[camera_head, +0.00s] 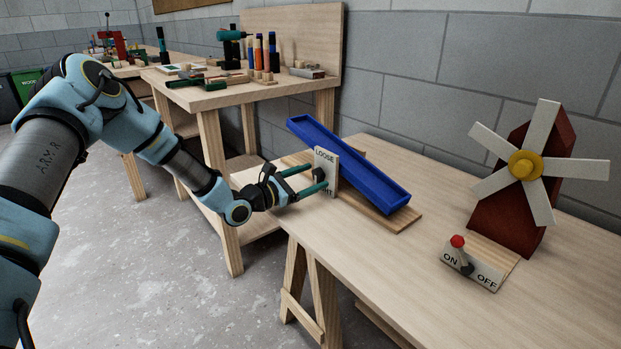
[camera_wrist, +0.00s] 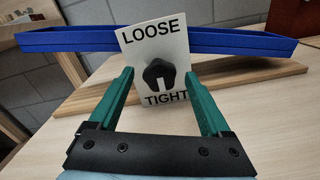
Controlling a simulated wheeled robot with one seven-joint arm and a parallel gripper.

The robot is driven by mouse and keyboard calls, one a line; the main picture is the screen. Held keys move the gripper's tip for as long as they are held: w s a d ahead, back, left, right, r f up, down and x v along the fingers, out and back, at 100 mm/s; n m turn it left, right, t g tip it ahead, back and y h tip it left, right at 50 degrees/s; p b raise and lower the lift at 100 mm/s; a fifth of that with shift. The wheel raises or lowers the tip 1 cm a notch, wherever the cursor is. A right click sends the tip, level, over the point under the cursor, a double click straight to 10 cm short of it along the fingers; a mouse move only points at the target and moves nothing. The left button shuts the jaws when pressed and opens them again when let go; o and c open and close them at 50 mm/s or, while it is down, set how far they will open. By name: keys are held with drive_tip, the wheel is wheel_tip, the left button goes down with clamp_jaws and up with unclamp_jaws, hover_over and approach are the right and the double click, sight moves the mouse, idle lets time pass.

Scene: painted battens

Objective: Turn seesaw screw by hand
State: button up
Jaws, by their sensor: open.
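The seesaw is a long blue tray (camera_head: 350,168) tilted on a wooden base (camera_head: 403,218), its left end higher in the head view. A white plate (camera_wrist: 174,48) in front of it reads LOOSE at the top and TIGHT at the bottom. The black screw knob (camera_wrist: 159,75) sits in the middle of the plate, with a pale mark at its lower side toward TIGHT. My gripper (camera_head: 318,178) is open, its green fingers (camera_wrist: 162,88) pointing at the plate. In the wrist view the knob shows between the fingertips; I cannot tell whether they touch it.
A toy windmill (camera_head: 524,165) and an ON/OFF switch (camera_head: 463,258) with a red-tipped lever stand to the right on the same table (camera_head: 390,275). A second bench (camera_head: 215,95) with tools is behind on the left. The tabletop between seesaw and switch is clear.

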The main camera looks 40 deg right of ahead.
drive_tip(key=shift+c, duration=0.3)
clamp_jaws()
idle(0.4)
